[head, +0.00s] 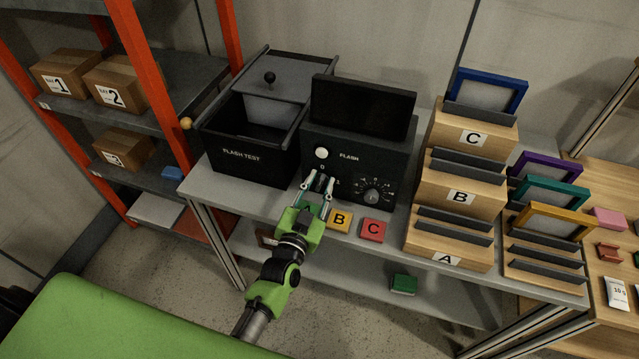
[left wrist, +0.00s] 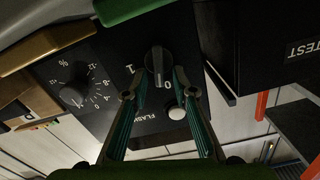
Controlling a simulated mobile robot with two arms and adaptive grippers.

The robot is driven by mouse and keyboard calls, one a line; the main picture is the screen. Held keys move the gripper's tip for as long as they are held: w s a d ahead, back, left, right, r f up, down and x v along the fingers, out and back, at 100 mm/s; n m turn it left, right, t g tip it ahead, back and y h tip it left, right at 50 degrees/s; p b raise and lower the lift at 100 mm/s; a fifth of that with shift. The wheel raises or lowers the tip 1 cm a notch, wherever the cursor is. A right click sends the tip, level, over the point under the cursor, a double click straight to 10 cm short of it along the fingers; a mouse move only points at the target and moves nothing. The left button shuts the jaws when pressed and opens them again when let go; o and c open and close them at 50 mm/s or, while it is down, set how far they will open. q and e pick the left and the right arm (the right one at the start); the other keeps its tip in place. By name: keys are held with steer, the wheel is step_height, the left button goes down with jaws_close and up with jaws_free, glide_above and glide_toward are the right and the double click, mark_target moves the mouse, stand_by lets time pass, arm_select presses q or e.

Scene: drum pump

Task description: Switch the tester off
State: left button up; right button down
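The tester (head: 330,142) is a black box with a tilted dark screen, a white FLASH button (head: 321,153) and a percent dial (head: 372,196). Its front panel also shows in the left wrist view (left wrist: 112,62). The black rotary switch (left wrist: 157,65) has 0 and 1 marks. Its bar runs up and down in that view, with its lower end toward the 0. My left gripper (head: 320,180) is at the switch, its fingertips (left wrist: 160,76) apart on either side of the knob. I cannot tell whether they touch it. My right gripper is not in view.
A black FLASH TEST bin (head: 243,156) stands left of the tester. Yellow B (head: 339,220) and red C (head: 373,230) blocks lie in front of it. Wooden stands (head: 470,185) with frames are to the right. An orange-posted shelf (head: 150,80) is at left.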

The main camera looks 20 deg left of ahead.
arm_select(q)
jaws_close()
steer(key=shift+a+n, duration=0.25)
steer(key=shift+n, duration=1.25)
steer(key=shift+o, duration=0.7)
jaws_free()
steer(key=s, duration=1.2)
steer(key=shift+a, duration=0.2)
